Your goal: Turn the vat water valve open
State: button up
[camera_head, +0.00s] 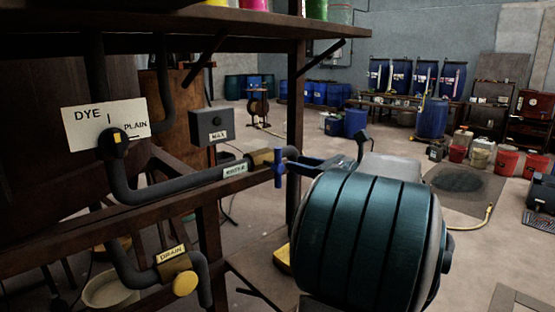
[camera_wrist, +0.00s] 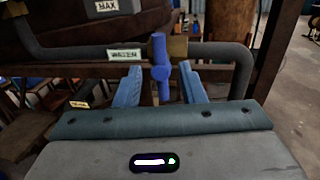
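The water valve has a blue handle (camera_head: 278,168) on a brass body (camera_head: 261,157), set in a dark pipe beside a "WATER" label (camera_head: 235,170). The handle stands upright, crosswise to the pipe. In the wrist view the handle (camera_wrist: 159,62) shows between the two blue fingers of my gripper (camera_wrist: 161,72). The fingers are apart, one on each side, with gaps visible between them and the handle. In the head view my gripper (camera_head: 308,166) reaches the valve from the right, and my large teal arm link hides part of it.
A dye/plain selector (camera_head: 116,142) and a grey "MAX" box (camera_head: 210,126) are at the left. A yellow drain knob (camera_head: 185,284) sits below the pipe. A wooden post (camera_head: 296,100) stands close behind the valve. Blue barrels (camera_head: 432,115) and buckets stand farther back.

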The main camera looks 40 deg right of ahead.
aim_at(281, 159)
jog(key=x, duration=0.7)
jog(key=shift+w+f, duration=0.1)
jog(key=shift+w, duration=0.05)
grip_shut()
